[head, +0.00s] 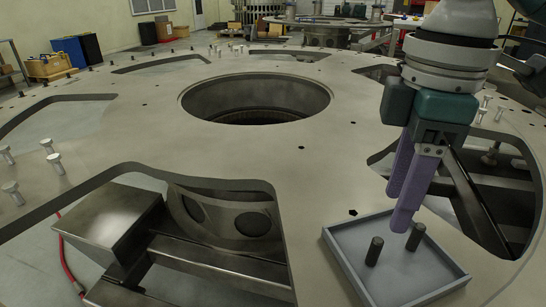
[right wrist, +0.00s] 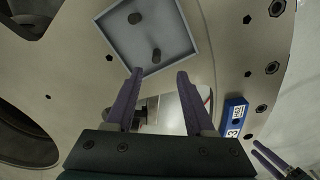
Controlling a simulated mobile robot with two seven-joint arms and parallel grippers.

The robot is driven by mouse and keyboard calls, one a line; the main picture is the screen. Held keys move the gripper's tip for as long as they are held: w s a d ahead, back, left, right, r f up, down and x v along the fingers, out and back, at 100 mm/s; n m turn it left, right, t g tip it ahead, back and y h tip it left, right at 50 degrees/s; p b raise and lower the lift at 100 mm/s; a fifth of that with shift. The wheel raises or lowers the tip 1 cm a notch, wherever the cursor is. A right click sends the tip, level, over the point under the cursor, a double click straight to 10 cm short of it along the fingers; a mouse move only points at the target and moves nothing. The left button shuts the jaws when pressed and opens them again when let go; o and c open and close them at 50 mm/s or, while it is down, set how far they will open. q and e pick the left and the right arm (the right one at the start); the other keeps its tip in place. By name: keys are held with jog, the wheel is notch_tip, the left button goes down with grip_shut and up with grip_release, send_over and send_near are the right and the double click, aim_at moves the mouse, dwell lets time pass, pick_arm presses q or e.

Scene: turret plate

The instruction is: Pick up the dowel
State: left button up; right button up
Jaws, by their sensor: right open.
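Two dark dowels stand in a shallow grey square tray (head: 335,262) on the big plate. My right gripper (head: 402,222), with purple fingers, points down by the tray's far side, close to the right dowel in the picture. In the right wrist view it is open and empty (right wrist: 160,72). A second purple-fingered gripper, seemingly my left one (right wrist: 268,155), is small at the lower right; its opening is unclear.
The tray's raised rim surrounds the dowels. The plate (head: 300,190) has a large round central hole (head: 257,98) and several cutouts. Bolts (head: 55,163) stand up at the left. A blue block marked 3 (right wrist: 234,117) lies near the plate's edge.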

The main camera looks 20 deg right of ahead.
aim_at(378, 240)
pick_arm(q)
jog(key=shift+w+f, duration=0.15)
jog(key=shift+f, duration=0.05)
pick_arm(e)
jog(key=shift+w+d+f, duration=0.1)
jog(key=shift+w+d, duration=0.2)
jog(key=shift+w, duration=0.2)
pick_arm(q)
jog(key=shift+s+a+f+b, duration=0.15)
jog(key=shift+s+f+b, duration=0.25)
jog(key=shift+s, duration=0.1)
pick_arm(e)
jog(key=f, duration=0.3)
jog(key=shift+s+a+f, duration=0.2)
jog(key=shift+s+f, duration=0.15)
jog(key=shift+f, duration=0.05)
pick_arm(q)
jog(key=shift+f+b, duration=0.45)
jog(key=shift+b, duration=0.05)
pick_arm(e)
jog(key=f, duration=0.5)
jog(key=shift+w+a+f, duration=0.1)
jog(key=shift+w+f, duration=0.1)
jog(key=shift+f, duration=0.15)
pick_arm(q)
jog(key=shift+w, duration=0.1)
pick_arm(e)
grip_shut()
